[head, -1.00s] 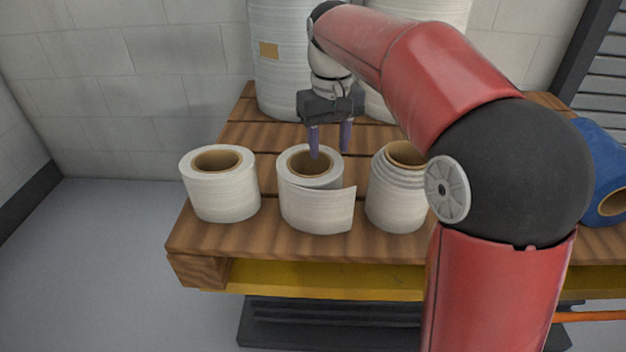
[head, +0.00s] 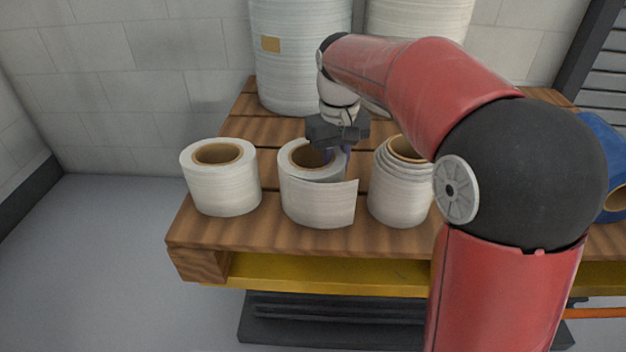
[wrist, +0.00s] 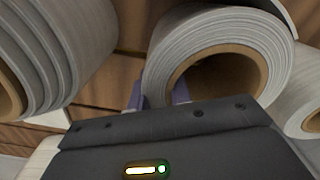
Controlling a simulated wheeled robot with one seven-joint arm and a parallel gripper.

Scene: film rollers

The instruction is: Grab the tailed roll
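The tailed roll (head: 318,204) stands upright as the middle one of three white rolls near the pallet's front edge. A loose flap of film sticks out at its front right. It also shows in the wrist view (wrist: 163,66) with its brown core. My gripper (head: 338,158) is low over its right back side, fingers pointing down. In the wrist view, my gripper (wrist: 159,95) has one finger at the core opening and the other outside the roll, with the roll's wall between them. The fingers look apart; the fingertips are partly hidden in the head view.
A plain white roll (head: 221,186) stands to the left. A roll with stepped layers (head: 397,194) stands close on the right. Tall white rolls (head: 297,60) stand behind on the wooden pallet (head: 270,238). A blue roll (head: 602,150) lies at the far right.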

